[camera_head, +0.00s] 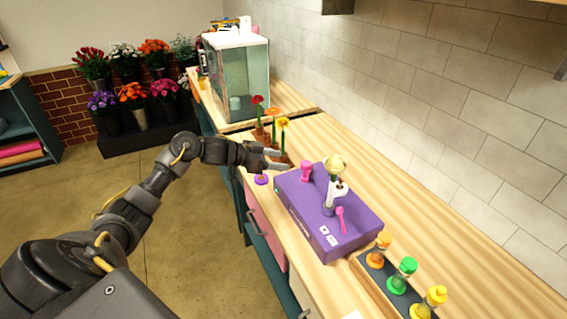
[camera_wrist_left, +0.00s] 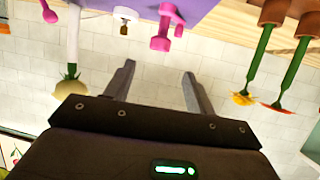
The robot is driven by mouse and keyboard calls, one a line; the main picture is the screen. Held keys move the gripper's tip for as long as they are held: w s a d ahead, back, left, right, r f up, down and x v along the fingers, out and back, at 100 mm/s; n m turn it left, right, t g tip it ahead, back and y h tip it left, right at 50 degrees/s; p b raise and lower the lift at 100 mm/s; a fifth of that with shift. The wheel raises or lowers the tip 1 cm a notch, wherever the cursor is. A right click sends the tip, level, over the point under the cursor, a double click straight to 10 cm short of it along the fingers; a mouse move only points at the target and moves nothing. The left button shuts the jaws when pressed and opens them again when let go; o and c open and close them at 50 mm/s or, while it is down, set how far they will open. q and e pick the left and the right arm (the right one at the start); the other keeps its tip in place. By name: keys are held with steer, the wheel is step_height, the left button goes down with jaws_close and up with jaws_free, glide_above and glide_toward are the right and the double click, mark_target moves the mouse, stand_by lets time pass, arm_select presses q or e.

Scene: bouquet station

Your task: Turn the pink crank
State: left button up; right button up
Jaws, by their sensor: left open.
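A purple box (camera_head: 300,215) stands on the wooden counter and also shows upside down in the left wrist view (camera_wrist_left: 215,15). A pink spool-shaped piece (camera_head: 306,171) is at its far left; in the left wrist view this dumbbell-like piece (camera_wrist_left: 163,42) lies ahead of the fingers. A second pink lever-like piece (camera_head: 341,218) is at the box's near side. I cannot tell for certain which is the crank. My left gripper (camera_head: 280,159) is open and empty, left of the spool-shaped piece and apart from it; its fingers (camera_wrist_left: 159,70) are spread. My right gripper is not in view.
A pale flower (camera_head: 335,165) stands upright on the box beside a white fitting. Red, orange and yellow flowers (camera_head: 282,122) in small pots stand just behind my left gripper. A tray of colored bottles (camera_head: 405,270) is at the near right. The counter right of the box is clear.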

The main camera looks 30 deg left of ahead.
mark_target(305, 163)
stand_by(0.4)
arm_select(q)
steer(key=p+x, duration=0.4)
steer(key=x, duration=0.5)
steer(key=shift+w+d, duration=0.3)
steer(key=shift+d, duration=0.05)
steer(key=shift+w+d+f, duration=0.25)
steer(key=shift+w, duration=0.1)
